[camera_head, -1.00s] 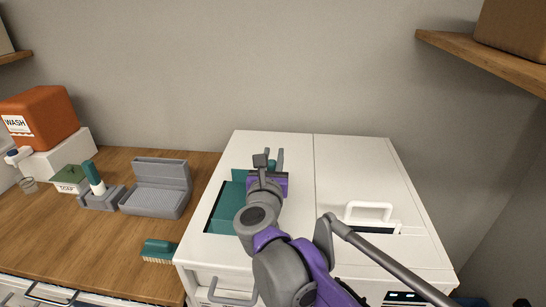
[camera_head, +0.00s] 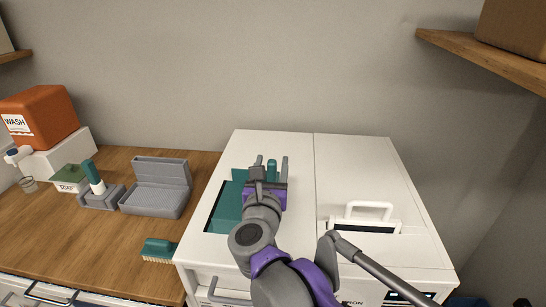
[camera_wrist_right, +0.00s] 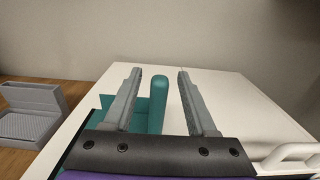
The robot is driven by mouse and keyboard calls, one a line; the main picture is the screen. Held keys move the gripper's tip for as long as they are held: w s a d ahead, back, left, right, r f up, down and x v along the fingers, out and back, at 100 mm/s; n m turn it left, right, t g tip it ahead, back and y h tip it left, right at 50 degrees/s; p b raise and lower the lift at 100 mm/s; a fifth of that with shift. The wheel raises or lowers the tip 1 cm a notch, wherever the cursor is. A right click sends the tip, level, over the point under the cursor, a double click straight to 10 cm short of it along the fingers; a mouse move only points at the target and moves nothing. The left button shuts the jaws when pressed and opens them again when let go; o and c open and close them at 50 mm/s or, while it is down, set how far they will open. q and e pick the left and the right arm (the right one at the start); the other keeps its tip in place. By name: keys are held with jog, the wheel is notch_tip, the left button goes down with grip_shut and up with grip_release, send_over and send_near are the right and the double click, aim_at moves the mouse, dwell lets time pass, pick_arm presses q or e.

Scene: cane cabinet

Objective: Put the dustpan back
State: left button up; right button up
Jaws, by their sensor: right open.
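The teal dustpan (camera_head: 228,205) lies on the left part of the white machine's top, partly hidden by my right arm. Its rounded handle (camera_wrist_right: 159,98) stands between the fingers of my right gripper (camera_wrist_right: 160,74) in the right wrist view, with a gap showing on each side. In the head view, my right gripper (camera_head: 271,163) is open over the dustpan, and the teal handle tip shows between its fingers. My left gripper is not in view.
A teal brush (camera_head: 158,248) lies near the counter's right edge. A white handle (camera_head: 370,210) rises at right.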

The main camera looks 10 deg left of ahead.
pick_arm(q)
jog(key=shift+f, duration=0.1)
pick_arm(e)
jog(key=s, duration=0.8)
jog(key=shift+s, duration=0.15)
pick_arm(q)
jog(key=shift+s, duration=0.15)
